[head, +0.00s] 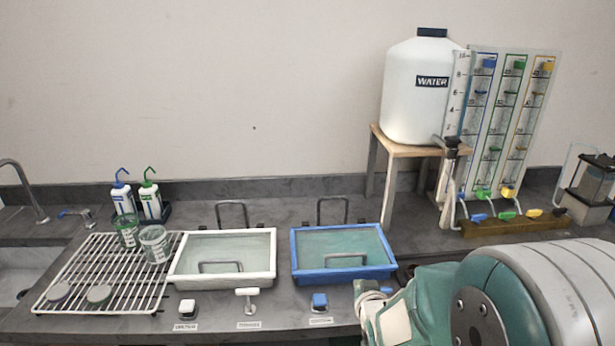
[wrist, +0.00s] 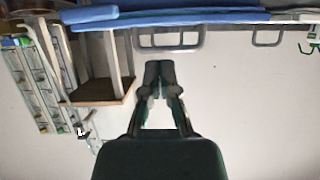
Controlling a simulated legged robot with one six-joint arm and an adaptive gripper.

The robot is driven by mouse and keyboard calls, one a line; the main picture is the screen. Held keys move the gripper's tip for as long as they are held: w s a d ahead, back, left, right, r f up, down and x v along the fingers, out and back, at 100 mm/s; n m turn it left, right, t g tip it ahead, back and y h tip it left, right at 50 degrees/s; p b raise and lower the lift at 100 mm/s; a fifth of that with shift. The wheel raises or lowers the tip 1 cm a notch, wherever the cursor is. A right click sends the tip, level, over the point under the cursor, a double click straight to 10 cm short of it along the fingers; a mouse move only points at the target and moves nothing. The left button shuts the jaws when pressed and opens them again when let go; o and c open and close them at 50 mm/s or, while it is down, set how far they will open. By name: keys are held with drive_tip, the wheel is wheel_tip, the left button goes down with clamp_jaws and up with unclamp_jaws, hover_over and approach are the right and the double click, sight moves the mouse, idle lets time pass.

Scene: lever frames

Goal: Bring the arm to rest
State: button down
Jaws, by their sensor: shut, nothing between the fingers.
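My gripper (wrist: 160,72) shows in the middle of the wrist view, its two dark fingers together at the tips with nothing between them. It is in front of the pale wall and a grey wire handle (wrist: 170,48). In the head view my arm (head: 440,300) fills the lower right corner, folded low in front of the counter. I cannot make out the fingers there. The wrist view is upside down, with the blue tray edge (wrist: 190,17) at the top and the wooden stand (wrist: 103,92) at the left.
A white tray (head: 175,279) and a blue tray (head: 342,275) stand mid-counter. A wire rack (head: 75,275) with cups is at left, beside two wash bottles (head: 150,200). A water tank (head: 408,110) and a tube panel (head: 500,130) stand at right. The wall area above is clear.

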drive_tip(key=s+r+g, duration=0.4)
drive_tip(key=s+r, duration=0.2)
drive_tip(key=s, duration=0.6)
drive_tip(key=s+r+g, duration=0.3)
drive_tip(key=s+r, duration=0.3)
drive_tip(key=s, duration=0.6)
drive_tip(key=shift+s+a+g, duration=0.35)
drive_tip(key=shift+a+g, duration=0.05)
drive_tip(key=shift+a, duration=0.05)
